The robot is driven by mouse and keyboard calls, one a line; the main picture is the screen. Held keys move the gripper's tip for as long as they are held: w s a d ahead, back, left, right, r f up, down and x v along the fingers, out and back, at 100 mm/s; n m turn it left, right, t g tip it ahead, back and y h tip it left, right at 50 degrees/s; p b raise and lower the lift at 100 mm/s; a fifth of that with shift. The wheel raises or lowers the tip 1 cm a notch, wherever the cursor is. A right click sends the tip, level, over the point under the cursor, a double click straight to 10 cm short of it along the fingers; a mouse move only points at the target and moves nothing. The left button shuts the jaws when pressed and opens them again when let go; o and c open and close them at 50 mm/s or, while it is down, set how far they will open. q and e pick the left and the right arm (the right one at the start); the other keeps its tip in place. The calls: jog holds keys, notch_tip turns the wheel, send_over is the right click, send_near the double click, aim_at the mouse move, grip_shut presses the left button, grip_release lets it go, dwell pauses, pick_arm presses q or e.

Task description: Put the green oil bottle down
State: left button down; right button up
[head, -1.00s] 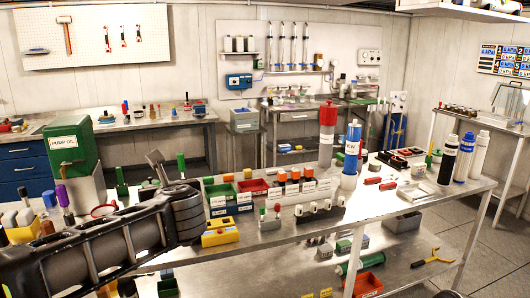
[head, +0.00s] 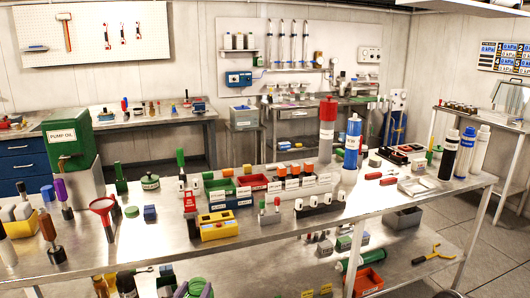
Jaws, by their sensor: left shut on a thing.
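I cannot make out either gripper in the head view now. The bench where my left gripper was is uncovered. A slim dark green bottle (head: 121,180) stands upright on the bench, right of the green pump oil tank (head: 70,140). A taller green-topped piece (head: 181,160) stands farther right, near the back edge. I cannot tell which of them, if either, is the green oil bottle. No gripper is seen touching them.
A yellow block (head: 220,226), a red clip-like piece (head: 190,202) and small bins fill the middle. Bare metal lies along the front edge. A lower shelf holds more items.

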pick_arm(q)
jog(key=shift+a+f, duration=0.65)
jog(key=shift+a+f+y, duration=0.1)
jog(key=shift+a+y, duration=0.2)
jog(key=shift+a, duration=0.1)
jog(key=shift+r+v, duration=0.2)
jog(key=shift+v, duration=0.95)
jog(key=shift+r+v, duration=0.2)
jog(key=shift+v, duration=0.9)
jog(key=shift+w, duration=0.1)
